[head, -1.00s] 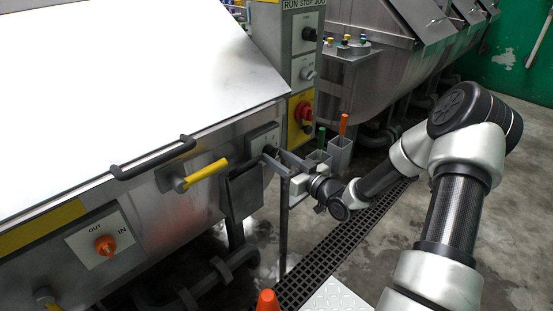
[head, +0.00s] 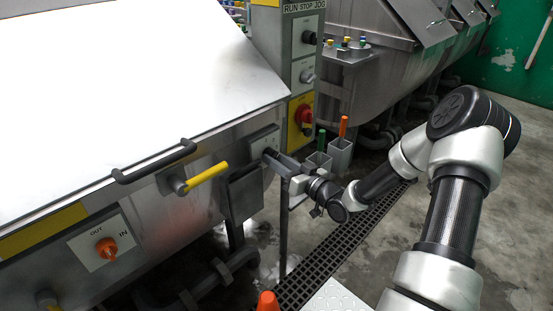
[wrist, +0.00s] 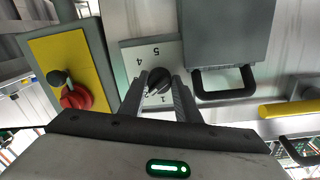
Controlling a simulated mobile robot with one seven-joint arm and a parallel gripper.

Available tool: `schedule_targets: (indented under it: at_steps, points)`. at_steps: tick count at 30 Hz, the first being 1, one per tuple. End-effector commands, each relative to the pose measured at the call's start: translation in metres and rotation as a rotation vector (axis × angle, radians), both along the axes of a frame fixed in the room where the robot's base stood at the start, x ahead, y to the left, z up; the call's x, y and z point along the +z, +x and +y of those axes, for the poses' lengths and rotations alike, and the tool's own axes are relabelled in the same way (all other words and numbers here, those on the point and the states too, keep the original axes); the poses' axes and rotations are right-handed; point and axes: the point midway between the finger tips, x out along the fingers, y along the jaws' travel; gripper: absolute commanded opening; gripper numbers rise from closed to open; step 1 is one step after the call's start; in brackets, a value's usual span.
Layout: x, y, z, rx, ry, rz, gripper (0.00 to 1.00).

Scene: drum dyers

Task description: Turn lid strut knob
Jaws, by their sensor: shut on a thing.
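The black strut knob (wrist: 157,79) sits on a pale plate (wrist: 138,62) marked with numbers; 5 and 4 are readable, and the lower ones are partly covered. My gripper (wrist: 160,88) has one finger on each side of the knob and is shut on it. In the head view my gripper (head: 276,157) reaches the small plate (head: 263,139) on the machine's front right corner; the fingers largely hide the knob there. The white lid (head: 130,75) lies sloping and closed over the machine.
A black lid handle (head: 153,160) and yellow lever (head: 205,177) are left of my gripper. A yellow panel with a red knob (wrist: 76,97) is close beside the plate. Grey holders with an orange-handled item (head: 343,126) stand behind my wrist. A floor grate (head: 330,252) runs below.

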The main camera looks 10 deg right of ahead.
Motion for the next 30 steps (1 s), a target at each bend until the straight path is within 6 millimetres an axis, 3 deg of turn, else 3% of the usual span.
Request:
schedule_targets:
  at_steps: [18,30]
  points:
    - [0.0026,-0.0011,0.0004,-0.001,0.402,0.27,0.07]
    - [0.0014,-0.0015,0.0011,0.0,0.511,0.343,0.07]
